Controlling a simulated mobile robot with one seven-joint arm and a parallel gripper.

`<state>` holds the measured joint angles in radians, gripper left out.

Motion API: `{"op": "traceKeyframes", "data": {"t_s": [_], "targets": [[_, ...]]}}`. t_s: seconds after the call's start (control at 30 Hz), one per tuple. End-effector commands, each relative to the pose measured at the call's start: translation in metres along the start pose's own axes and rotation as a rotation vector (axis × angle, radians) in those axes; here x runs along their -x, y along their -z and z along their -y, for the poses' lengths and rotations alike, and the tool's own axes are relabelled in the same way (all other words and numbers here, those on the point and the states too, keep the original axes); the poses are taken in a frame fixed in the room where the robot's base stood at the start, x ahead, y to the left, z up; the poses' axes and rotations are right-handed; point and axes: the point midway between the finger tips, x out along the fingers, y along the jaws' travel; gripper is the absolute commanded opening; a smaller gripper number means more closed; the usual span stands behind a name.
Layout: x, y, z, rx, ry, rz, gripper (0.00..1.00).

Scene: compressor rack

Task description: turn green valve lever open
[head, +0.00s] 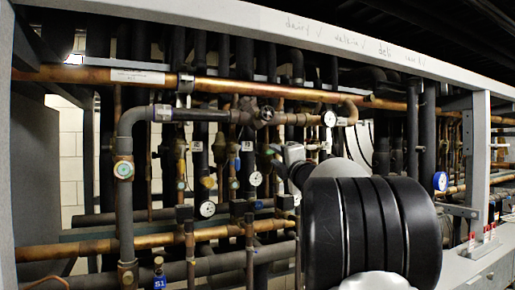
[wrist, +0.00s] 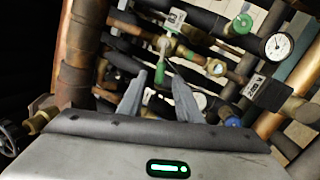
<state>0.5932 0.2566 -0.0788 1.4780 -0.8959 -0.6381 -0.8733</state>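In the wrist view, a small green lever (wrist: 160,73) hangs below a brass valve body (wrist: 164,44) on a pipe. My gripper (wrist: 159,80) is open, with one grey finger on each side of the lever. I cannot tell whether either finger touches it. A round green handle (wrist: 242,23) sits on another valve, up and to the right. In the head view, my gripper (head: 276,157) reaches in among the pipes near the middle of the rack. My arm hides much of the area to its right, and the lever is not clear there.
A white dial gauge (wrist: 278,46) and a black labelled tag (wrist: 264,91) are right of the lever. A thick copper pipe (wrist: 82,40) stands close on the left. In the head view, a long copper pipe (head: 230,85) crosses above my gripper. Pipes crowd the space.

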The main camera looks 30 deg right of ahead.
Motion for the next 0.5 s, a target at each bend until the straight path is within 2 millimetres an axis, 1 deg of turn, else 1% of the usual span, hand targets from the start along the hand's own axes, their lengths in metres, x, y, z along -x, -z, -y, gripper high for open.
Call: {"op": "traceKeyframes", "data": {"t_s": [0.03,0.2,0.33,0.5], "targets": [[-0.012,0.0,-0.002,-0.001,0.0,-0.003,0.32],[-0.038,0.0,-0.002,0.0,0.0,-0.002,0.32],[-0.049,0.0,-0.001,0.0,0.0,-0.001,0.32],[-0.053,0.001,-0.001,0.0,-0.001,-0.001,0.32]]}}
